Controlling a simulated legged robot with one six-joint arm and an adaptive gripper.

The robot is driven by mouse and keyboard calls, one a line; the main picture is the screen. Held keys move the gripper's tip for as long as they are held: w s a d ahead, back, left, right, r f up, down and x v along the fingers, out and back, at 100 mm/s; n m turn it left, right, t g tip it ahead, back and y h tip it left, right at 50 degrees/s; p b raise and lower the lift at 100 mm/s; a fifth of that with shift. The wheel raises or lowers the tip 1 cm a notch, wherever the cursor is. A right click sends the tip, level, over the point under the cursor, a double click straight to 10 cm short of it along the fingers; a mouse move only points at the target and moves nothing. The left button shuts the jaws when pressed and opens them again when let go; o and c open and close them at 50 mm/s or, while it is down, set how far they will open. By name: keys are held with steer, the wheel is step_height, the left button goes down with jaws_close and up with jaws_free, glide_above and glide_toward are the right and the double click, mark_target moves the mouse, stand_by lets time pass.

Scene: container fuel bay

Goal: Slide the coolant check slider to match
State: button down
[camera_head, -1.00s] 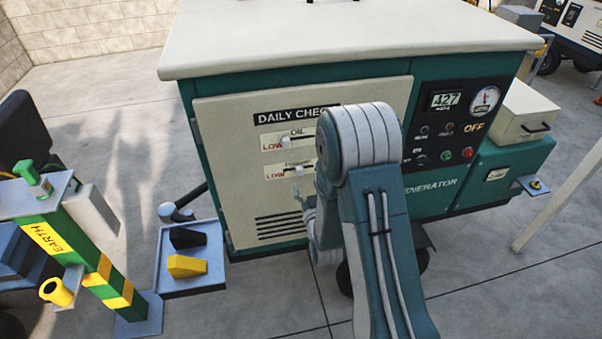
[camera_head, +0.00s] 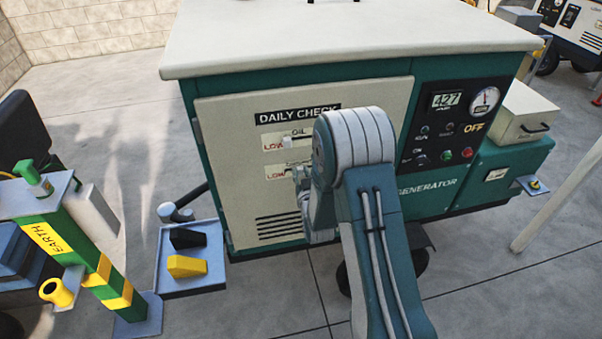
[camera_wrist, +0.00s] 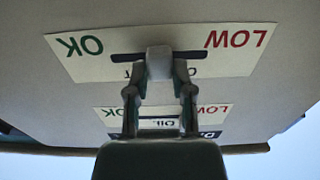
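The coolant check slider is a grey knob (camera_wrist: 159,62) in a dark slot on a white label (camera_wrist: 95,62). In the wrist view, which is upside down, OK is at the left and LOW at the right; the knob sits about mid-slot. My gripper (camera_wrist: 160,72) has its fingers apart, one on each side of the knob. I cannot tell whether they touch it. In the head view my gripper (camera_head: 301,178) is at the lower label (camera_head: 277,172) of the DAILY CHECK panel (camera_head: 225,180) and hides the knob.
The oil slider (camera_head: 288,142) is just above on the same panel; its label (camera_wrist: 115,115) shows in the wrist view. The generator's gauge and button panel (camera_head: 457,120) is to the right. A blue tray (camera_head: 190,285) with black and yellow blocks stands lower left, beside the EARTH post (camera_head: 60,243).

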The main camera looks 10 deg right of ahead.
steer(key=shift+d, duration=2)
steer(key=c, duration=0.7)
jaws_free()
steer(key=shift+o, duration=1.1)
steer(key=shift+w+d, duration=0.1)
steer(key=s, duration=1.2)
